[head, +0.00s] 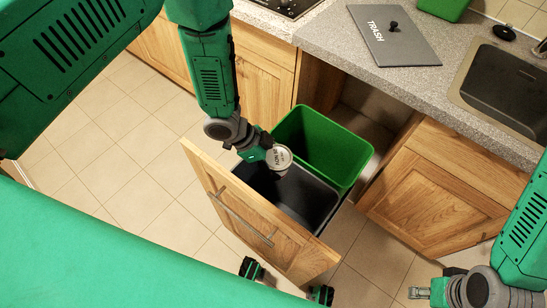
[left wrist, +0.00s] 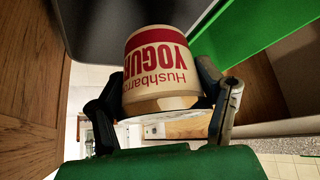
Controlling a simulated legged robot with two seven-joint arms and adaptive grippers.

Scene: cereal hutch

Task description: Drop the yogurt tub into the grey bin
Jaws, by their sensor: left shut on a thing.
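The yogurt tub (head: 279,158) is a small pale tub held over the open pull-out drawer. In the left wrist view the tub (left wrist: 158,65) shows red lettering that reads upside down. My left gripper (head: 262,154) is shut on it, with a finger on each side. The grey bin (head: 310,205) is the dark bin in the drawer, nearer the wooden front, and the tub is above its far left part. My right gripper (head: 418,293) is at the lower right, away from the bin; its finger state is unclear.
A green bin (head: 345,150) stands right behind the grey bin. The wooden drawer front (head: 225,200) with a metal handle borders the grey bin. A grey lid marked TRASH (head: 390,40) lies on the counter, left of the sink (head: 505,85). Tiled floor is clear at left.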

